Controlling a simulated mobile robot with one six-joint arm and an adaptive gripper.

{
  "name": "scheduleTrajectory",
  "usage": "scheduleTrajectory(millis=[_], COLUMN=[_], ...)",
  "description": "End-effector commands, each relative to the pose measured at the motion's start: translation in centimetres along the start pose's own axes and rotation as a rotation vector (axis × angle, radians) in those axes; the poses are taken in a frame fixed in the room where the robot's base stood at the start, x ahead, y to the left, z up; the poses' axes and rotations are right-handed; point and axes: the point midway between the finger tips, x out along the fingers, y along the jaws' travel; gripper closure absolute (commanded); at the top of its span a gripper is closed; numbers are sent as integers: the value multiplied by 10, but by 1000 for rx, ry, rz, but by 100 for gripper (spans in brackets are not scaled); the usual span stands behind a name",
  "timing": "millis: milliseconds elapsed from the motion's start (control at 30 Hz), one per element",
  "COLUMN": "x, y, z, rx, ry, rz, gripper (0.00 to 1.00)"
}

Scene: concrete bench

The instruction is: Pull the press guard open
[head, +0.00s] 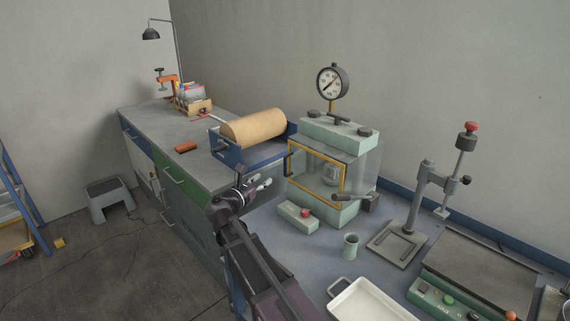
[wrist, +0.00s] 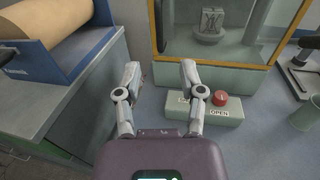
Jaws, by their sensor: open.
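The press (head: 338,133) stands on the bench and has a clear guard (head: 316,172) with a yellow frame. The guard is shut across the front; in the wrist view its frame (wrist: 215,60) fills the upper right. A dark upright handle (head: 288,164) sits at the guard's left edge and shows in the wrist view (wrist: 159,25). My gripper (head: 262,184) is to the left of the press, in front of the guard. In the wrist view my gripper (wrist: 160,75) is open and empty, apart from the handle, with its fingers pointing toward the press base.
A green control box (head: 296,215) with a red button sits before the press, close to my right finger. A paper roll (head: 253,126) on a blue holder is to the left. A green cup (head: 350,246) and a white tray (head: 370,302) stand to the right.

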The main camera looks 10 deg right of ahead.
Motion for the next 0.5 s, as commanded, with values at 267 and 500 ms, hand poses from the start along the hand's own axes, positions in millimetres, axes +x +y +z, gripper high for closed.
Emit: scheduleTrajectory(millis=[267, 500], x=[1, 24], y=[5, 6], z=[0, 0], rx=[2, 2], ry=[1, 2], rz=[9, 9], gripper=[49, 49])
